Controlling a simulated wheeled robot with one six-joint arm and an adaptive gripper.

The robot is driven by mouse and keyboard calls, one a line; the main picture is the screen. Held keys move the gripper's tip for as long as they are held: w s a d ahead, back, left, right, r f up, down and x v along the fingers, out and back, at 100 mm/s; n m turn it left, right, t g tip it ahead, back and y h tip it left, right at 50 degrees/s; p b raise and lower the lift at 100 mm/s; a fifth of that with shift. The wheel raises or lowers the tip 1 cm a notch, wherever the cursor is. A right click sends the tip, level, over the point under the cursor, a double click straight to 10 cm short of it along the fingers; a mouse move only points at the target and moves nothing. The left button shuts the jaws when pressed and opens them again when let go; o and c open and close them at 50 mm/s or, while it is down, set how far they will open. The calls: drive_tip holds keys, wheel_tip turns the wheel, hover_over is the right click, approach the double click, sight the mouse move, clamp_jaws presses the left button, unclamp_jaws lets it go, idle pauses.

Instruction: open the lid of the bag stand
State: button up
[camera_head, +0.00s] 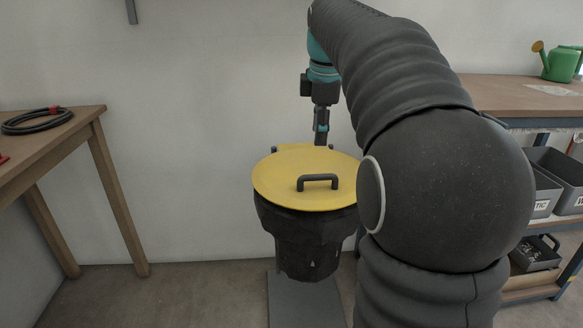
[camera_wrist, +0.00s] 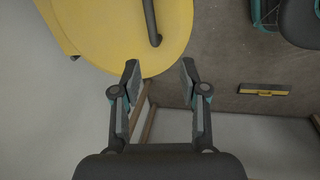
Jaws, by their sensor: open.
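The bag stand's round yellow lid (camera_head: 285,187) lies closed over a black bag (camera_head: 308,240) in the head view. A dark bar handle (camera_head: 317,178) stands on the lid towards its near side. My gripper (camera_head: 322,138) points down behind the lid's far edge, apart from the handle. In the wrist view my gripper (camera_wrist: 160,78) is open, with nothing between its fingers. The lid (camera_wrist: 115,30) fills the upper left there, and the handle (camera_wrist: 151,22) shows beyond the fingertips. The stand's grey base plate (camera_head: 300,300) is on the floor.
A wooden table (camera_head: 60,125) with a coiled black hose (camera_head: 38,121) stands at the left. At the right a workbench (camera_head: 520,97) carries a green watering can (camera_head: 560,64), with grey bins (camera_head: 545,200) below. My arm hides part of the right side. A wall is close behind the stand.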

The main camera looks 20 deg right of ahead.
sight(318, 176)
drive_tip(key=shift+n, duration=0.5)
drive_tip(key=b+x, duration=0.1)
drive_tip(key=x, duration=0.3)
drive_tip(key=d+b+x, duration=0.1)
drive_tip(key=x, duration=0.4)
drive_tip(key=w+b+x, duration=0.1)
drive_tip(key=x, duration=0.3)
drive_tip(key=shift+w+d+f, duration=0.15)
drive_tip(key=shift+d+f, duration=0.1)
clamp_jaws()
